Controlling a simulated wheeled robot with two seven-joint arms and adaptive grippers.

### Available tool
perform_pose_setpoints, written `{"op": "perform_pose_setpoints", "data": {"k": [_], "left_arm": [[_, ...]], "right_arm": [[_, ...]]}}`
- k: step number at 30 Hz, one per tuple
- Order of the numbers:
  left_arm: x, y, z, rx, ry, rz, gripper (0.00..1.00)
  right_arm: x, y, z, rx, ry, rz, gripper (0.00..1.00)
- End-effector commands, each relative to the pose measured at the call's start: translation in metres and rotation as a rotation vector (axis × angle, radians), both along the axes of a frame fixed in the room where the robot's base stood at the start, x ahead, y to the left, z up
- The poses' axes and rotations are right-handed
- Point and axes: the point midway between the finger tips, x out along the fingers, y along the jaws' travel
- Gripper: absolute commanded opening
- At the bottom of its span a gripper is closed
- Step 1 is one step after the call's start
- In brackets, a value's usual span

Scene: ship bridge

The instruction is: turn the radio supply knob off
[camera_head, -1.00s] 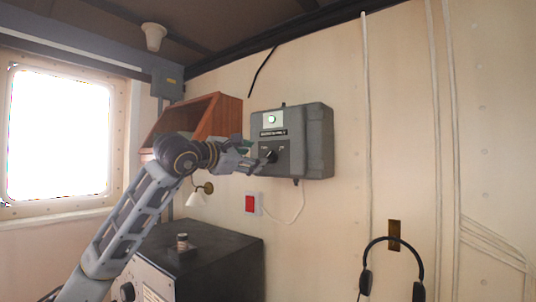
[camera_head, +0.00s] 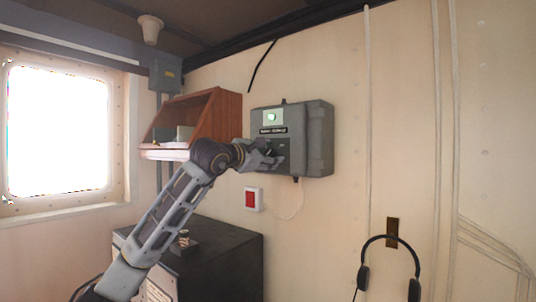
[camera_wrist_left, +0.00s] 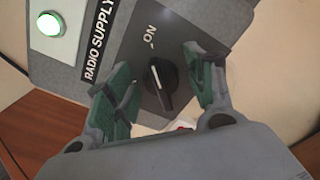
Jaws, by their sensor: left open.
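The radio supply box (camera_head: 318,140) is a grey box on the wall in the head view. Its black knob (camera_wrist_left: 160,84) shows in the left wrist view, with a white line on it and the word ON printed beside it. A green lamp (camera_wrist_left: 49,24) glows on the box, next to a RADIO SUPPLY label (camera_wrist_left: 97,41). My left gripper (camera_wrist_left: 166,88) is open, with its green-padded fingers on either side of the knob; I cannot tell whether they touch it. In the head view the left gripper (camera_head: 272,156) hides most of the knob. My right gripper is not in view.
A red switch (camera_head: 251,199) on a white plate is on the wall below the box. A wooden shelf (camera_head: 222,116) is to its left. A dark cabinet (camera_head: 235,262) stands below. A headset (camera_head: 391,240) hangs at the right.

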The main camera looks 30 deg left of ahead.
Motion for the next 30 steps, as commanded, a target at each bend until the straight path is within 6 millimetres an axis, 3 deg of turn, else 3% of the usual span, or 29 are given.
{"op": "perform_pose_setpoints", "data": {"k": [6, 16, 30], "left_arm": [[0.0, 0.0, -0.0004, 0.0, 0.0, 0.0, 0.53], [-0.0001, 0.0, -0.0004, -0.001, 0.0, 0.0, 0.11], [0.0, 0.0001, -0.0013, -0.077, 0.007, 0.0, 0.11]], "right_arm": [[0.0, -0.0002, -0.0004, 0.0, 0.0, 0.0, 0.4], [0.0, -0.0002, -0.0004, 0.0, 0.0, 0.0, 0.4], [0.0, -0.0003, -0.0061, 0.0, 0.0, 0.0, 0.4]]}}
